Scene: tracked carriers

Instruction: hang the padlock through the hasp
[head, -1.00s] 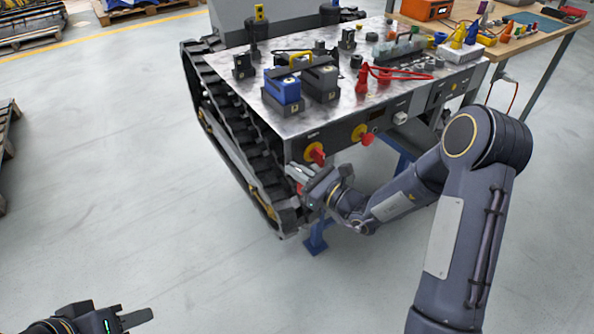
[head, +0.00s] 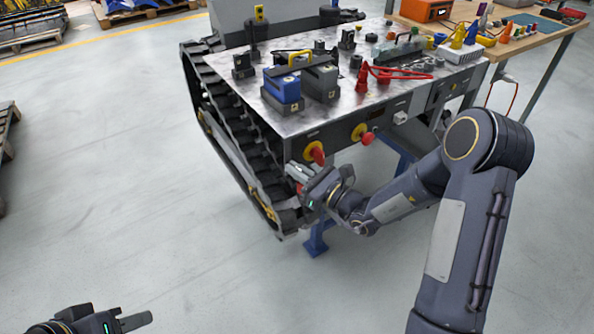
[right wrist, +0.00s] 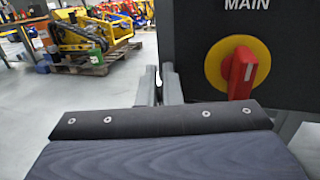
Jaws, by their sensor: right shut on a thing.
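My right gripper (head: 297,177) is in front of the carrier's near face, low at its left corner, just below a red-and-yellow rotary switch (head: 315,152). It is shut on a small red thing (head: 300,188), probably the padlock; its shape is mostly hidden. In the right wrist view the two fingers (right wrist: 159,86) stand close together, left of the switch marked MAIN, whose red handle (right wrist: 242,73) is upright on a yellow disc. The padlock cannot be made out there. I cannot make out a hasp. My left gripper (head: 134,321) is at the bottom left, far from the carrier, its jaw gap unclear.
The tracked carrier (head: 335,110) has a metal top with blue and black blocks and red cones. Its track (head: 245,130) runs along the left. A second red-and-yellow switch (head: 361,134) is to the right. A wooden workbench (head: 548,47) is behind right.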

